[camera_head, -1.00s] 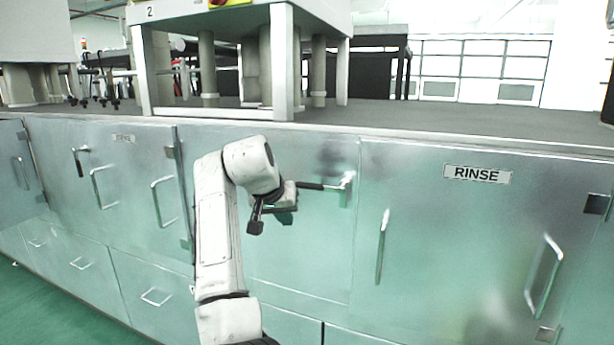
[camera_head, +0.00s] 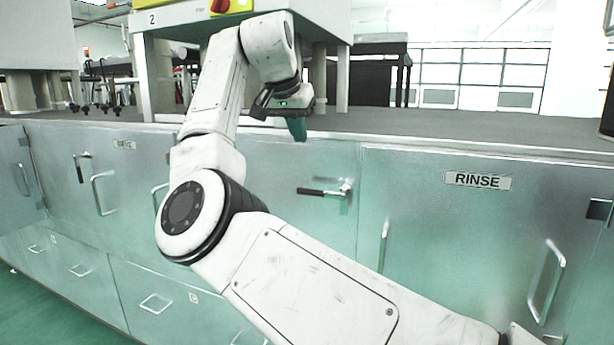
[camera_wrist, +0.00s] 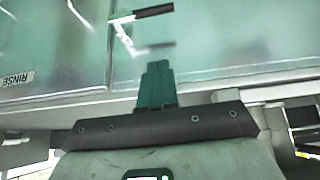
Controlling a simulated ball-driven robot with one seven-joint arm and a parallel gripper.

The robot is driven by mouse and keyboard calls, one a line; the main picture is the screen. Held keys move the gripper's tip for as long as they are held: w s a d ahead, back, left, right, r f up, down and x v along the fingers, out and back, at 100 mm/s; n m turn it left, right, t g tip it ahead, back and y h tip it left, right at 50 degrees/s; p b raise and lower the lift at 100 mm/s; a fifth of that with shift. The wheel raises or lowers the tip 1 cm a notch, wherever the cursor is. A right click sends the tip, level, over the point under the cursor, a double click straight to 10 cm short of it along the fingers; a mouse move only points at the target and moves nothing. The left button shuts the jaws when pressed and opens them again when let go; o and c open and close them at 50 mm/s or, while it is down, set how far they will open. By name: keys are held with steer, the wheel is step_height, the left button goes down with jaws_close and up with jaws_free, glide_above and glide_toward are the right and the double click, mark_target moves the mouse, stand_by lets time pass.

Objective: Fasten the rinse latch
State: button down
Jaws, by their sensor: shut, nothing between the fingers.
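The latch (camera_head: 324,192) is a lever with a black grip and silver pivot on the metal cabinet front, left of the door labelled RINSE (camera_head: 477,180). Its grip points left, about level. In the wrist view the latch (camera_wrist: 150,13) appears at the top, upside down, with its reflection or shadow near it. My gripper (camera_head: 299,128) is above the latch, near the worktop edge, and apart from it. In the wrist view its green fingers (camera_wrist: 156,85) are together and hold nothing.
The grey worktop (camera_head: 440,125) juts out above the cabinet doors. A white-framed machine (camera_head: 160,60) stands on it behind my arm. Bar handles (camera_head: 546,282) stick out from the doors. Another latch (camera_head: 80,167) hangs downward on a door at the left.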

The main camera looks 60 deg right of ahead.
steer(key=p, duration=0.2)
glide_above(309, 190)
step_height(309, 190, down, 8)
steer(key=shift+w+f, duration=0.1)
steer(key=shift+f, duration=0.15)
steer(key=shift+a+f+p, duration=0.15)
steer(key=shift+a+f, duration=0.05)
steer(key=shift+f, duration=0.75)
steer(key=shift+a+f+p, duration=0.15)
steer(key=shift+a+f, duration=0.05)
steer(key=shift+f, duration=0.75)
